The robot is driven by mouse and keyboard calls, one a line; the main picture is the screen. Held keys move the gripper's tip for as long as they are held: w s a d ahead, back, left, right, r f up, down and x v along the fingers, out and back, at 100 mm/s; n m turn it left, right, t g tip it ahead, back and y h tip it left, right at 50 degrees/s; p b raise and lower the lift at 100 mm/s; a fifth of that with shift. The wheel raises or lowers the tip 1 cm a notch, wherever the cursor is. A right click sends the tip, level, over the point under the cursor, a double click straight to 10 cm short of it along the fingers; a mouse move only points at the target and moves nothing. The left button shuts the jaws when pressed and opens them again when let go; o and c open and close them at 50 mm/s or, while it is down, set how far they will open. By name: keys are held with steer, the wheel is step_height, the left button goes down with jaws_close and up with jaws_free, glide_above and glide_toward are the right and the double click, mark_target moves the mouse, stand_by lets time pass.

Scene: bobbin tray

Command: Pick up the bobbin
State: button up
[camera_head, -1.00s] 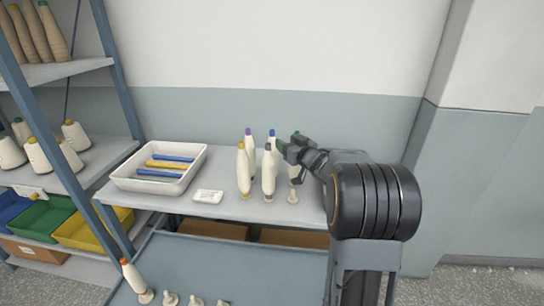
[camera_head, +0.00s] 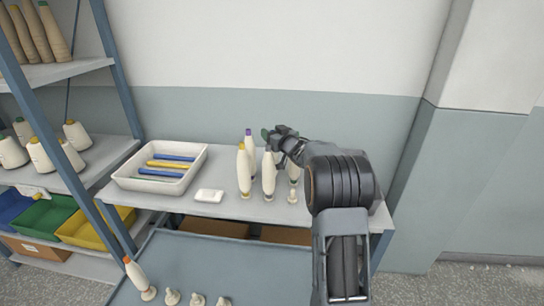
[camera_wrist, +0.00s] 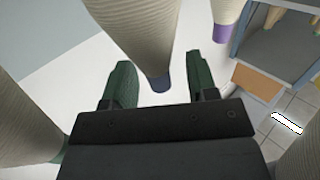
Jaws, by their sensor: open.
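Several cream cone bobbins stand upright in a cluster on the shelf top, including a purple-tipped bobbin (camera_head: 249,152), a front-left bobbin (camera_head: 244,172) and a grey-tipped bobbin (camera_head: 269,175). My gripper (camera_head: 270,136) is over the back of this cluster. In the wrist view its green fingers (camera_wrist: 160,82) are open, one on each side of the tip of a dark-blue-tipped bobbin (camera_wrist: 140,35). Gaps show between that tip and both fingers. In the head view my gripper hides its tip. The purple-tipped bobbin also shows in the wrist view (camera_wrist: 228,12).
Other bobbins crowd the gripper at the wrist view's left (camera_wrist: 25,120) and lower right (camera_wrist: 302,150). A white tray (camera_head: 120,182) with blue and yellow rods and a small white box (camera_head: 209,196) stand left. A blue-grey tray (camera_head: 230,262) below holds an orange-tipped bobbin (camera_head: 137,277) and several pegs.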

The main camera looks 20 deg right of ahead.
jaws_close()
stand_by(0.5)
